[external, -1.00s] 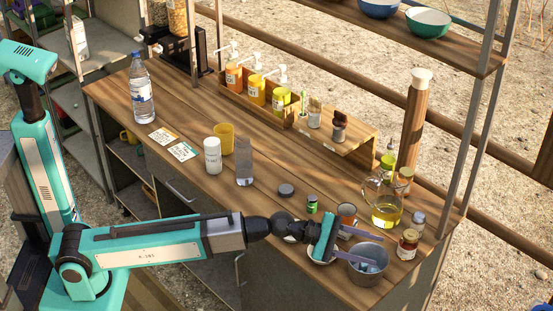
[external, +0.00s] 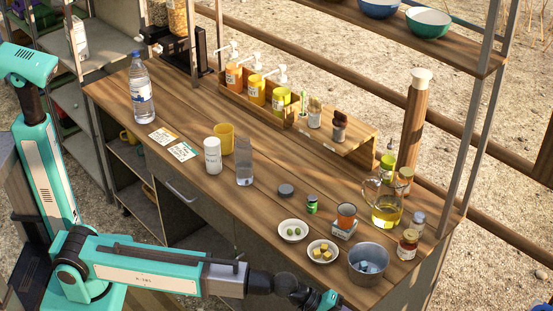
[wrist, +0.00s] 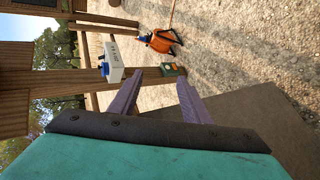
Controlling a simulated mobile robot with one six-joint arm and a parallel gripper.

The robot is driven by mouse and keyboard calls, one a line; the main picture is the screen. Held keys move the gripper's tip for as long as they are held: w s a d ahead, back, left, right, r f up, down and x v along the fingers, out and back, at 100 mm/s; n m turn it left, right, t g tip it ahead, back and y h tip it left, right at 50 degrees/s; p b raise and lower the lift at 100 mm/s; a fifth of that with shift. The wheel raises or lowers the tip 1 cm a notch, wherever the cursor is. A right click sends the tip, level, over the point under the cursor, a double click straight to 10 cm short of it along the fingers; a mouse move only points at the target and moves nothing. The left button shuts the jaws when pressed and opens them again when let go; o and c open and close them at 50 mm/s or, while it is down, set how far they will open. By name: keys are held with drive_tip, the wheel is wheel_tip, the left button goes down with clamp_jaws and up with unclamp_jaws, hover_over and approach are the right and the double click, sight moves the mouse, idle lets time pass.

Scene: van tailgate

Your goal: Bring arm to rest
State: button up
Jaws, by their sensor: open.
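My gripper (wrist: 160,80) is open and empty in the wrist view. Its two purple fingers stand apart, with only ground and background between them. In the external view the teal gripper body (external: 325,300) is at the bottom edge, in front of the counter (external: 270,222). Its fingers cannot be made out there. My arm stretches low along the counter's front side.
Near the gripper on the counter are an olive dish (external: 292,231), a dish of yellow cubes (external: 323,251) and a metal pot (external: 368,266) with bluish cubes. An oil jug (external: 386,210) stands behind. The wrist view shows gravel, an orange object (wrist: 162,40) and a white container (wrist: 114,61).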

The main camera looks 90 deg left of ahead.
drive_tip(key=s+a+f+m+g+y+p, duration=0.1)
drive_tip(key=s+a+f+m+g, duration=0.25)
drive_tip(key=s+f, duration=1)
drive_tip(key=s+a+f+m+g+y+p, duration=0.15)
drive_tip(key=s+f+m+g, duration=0.3)
drive_tip(key=s+f, duration=0.85)
drive_tip(key=s+a+f+m+g, duration=0.2)
drive_tip(key=s+f+g, duration=0.1)
drive_tip(key=s, duration=0.6)
drive_tip(key=s+a+f+m+g, duration=0.1)
drive_tip(key=s+f+m+g, duration=0.1)
drive_tip(key=s+f, duration=0.4)
drive_tip(key=s+a+f+m+g+p, duration=0.1)
drive_tip(key=s+a+f+m+g, duration=0.1)
drive_tip(key=s, duration=1.1)
wheel_tip(320, 180, down, 3)
drive_tip(key=shift+a+r+m+g+y, duration=0.2)
drive_tip(key=shift+a+m+g+y, duration=0.15)
drive_tip(key=shift+m+g, duration=0.35)
